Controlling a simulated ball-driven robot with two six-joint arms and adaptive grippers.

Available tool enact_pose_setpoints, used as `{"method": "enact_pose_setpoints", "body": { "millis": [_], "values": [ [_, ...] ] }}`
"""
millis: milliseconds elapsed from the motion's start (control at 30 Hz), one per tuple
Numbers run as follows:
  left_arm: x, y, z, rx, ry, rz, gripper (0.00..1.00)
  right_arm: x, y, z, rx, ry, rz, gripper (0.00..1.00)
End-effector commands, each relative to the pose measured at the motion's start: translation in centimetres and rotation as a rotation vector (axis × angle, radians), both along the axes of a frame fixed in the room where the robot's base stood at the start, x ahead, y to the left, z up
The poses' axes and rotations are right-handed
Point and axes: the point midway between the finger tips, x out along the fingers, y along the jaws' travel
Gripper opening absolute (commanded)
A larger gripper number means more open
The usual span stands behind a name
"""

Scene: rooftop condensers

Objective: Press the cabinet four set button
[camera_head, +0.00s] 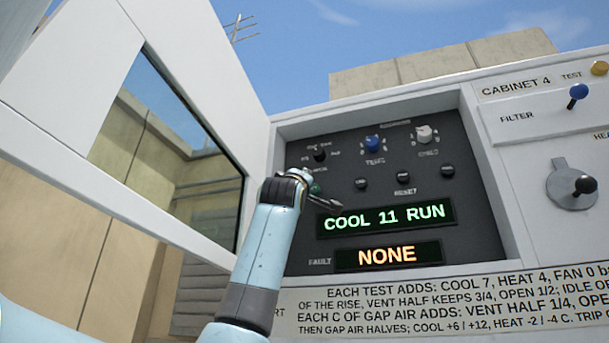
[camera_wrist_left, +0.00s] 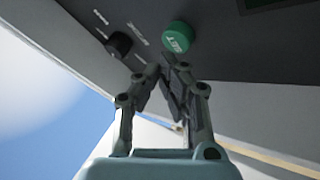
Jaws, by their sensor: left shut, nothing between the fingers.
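The green set button (camera_head: 315,188) is on the dark recessed panel (camera_head: 470,215) of cabinet 4, partly hidden behind my left gripper (camera_head: 327,201) in the head view. In the left wrist view, the round green button (camera_wrist_left: 177,37) shows its lettering, turned in the picture. My left gripper (camera_wrist_left: 168,68) is shut and empty, its fingertips close to the button's edge. I cannot tell whether they touch it. The display (camera_head: 385,219) reads COOL 11 RUN, and the fault display (camera_head: 387,256) reads NONE. My right gripper is in neither view.
A black selector knob (camera_head: 319,155) sits just above the set button. A blue knob (camera_head: 373,144), a white knob (camera_head: 424,134) and several small black buttons are to the right. The open windowed door (camera_head: 190,60) stands left of my arm. Filter and lever controls are at far right.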

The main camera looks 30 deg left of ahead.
Motion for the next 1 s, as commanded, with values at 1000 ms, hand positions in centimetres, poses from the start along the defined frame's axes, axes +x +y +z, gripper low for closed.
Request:
{"method": "enact_pose_setpoints", "body": {
  "millis": [1000],
  "values": [
    [-4.8,-1.1,0.0,-0.001,0.0,0.001,0.0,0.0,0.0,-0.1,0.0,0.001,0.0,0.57]
  ]
}}
